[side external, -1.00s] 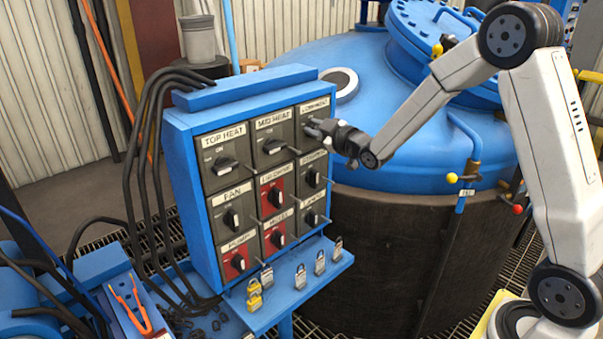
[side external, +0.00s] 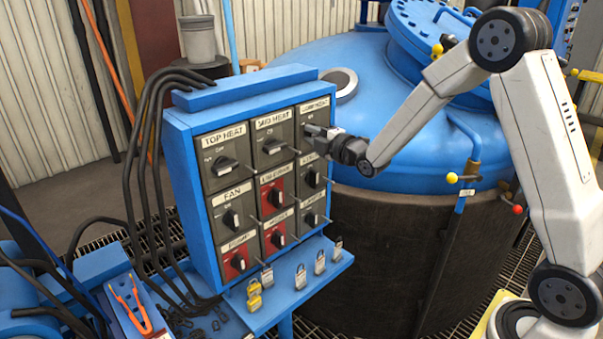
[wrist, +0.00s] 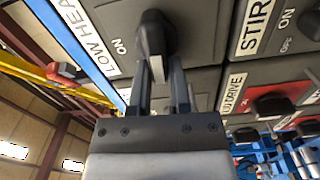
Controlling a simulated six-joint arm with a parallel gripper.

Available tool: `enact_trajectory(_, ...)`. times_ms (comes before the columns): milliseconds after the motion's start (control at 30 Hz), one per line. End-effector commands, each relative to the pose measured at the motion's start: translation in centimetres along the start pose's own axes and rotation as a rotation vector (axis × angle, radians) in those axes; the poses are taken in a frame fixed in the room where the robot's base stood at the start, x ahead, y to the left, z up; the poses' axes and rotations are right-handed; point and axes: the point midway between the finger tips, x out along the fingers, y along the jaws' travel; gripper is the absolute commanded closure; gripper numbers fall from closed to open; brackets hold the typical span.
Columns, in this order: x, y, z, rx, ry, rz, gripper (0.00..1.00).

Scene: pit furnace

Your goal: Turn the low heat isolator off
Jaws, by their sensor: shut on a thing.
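The low heat isolator is a black rotary knob (wrist: 154,32) on a dark grey panel labelled LOW HEAT, with an ON mark beside it in the wrist view. In the side external view its panel (side external: 307,113) is at the top right of the blue switch box (side external: 245,85), and my gripper hides most of the knob. My gripper (wrist: 158,68) has one finger on each side of the knob's handle and is shut on it. It also shows at the panel in the side external view (side external: 311,131). I cannot tell exactly which mark the knob points to.
Other switches surround it, including MID HEAT (side external: 272,146) to the left and STIR (wrist: 314,22) beside it. Thin rods stick out from the panels. Padlocks (side external: 300,277) hang below the box. The blue furnace lid (side external: 400,135) lies behind my wrist.

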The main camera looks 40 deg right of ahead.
Motion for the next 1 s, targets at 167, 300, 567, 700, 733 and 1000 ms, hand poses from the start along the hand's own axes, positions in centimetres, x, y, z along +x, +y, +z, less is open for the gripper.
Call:
enact_trajectory(167, 0.03, -0.12, -0.07, -0.069, 0.002, 0.001, 1.0)
enact_trajectory(300, 0.03, -0.17, -0.07, -0.093, 0.002, 0.001, 1.0)
enact_trajectory(567, 0.03, -0.19, -0.06, -0.099, 0.002, 0.001, 1.0)
enact_trajectory(700, 0.03, -0.19, -0.06, -0.099, 0.002, 0.0, 0.73)
enact_trajectory(733, 0.03, -0.19, -0.06, -0.099, 0.003, 0.0, 0.64)
enact_trajectory(1000, 0.01, -0.2, -0.02, -0.097, 0.001, 0.0, 0.41)
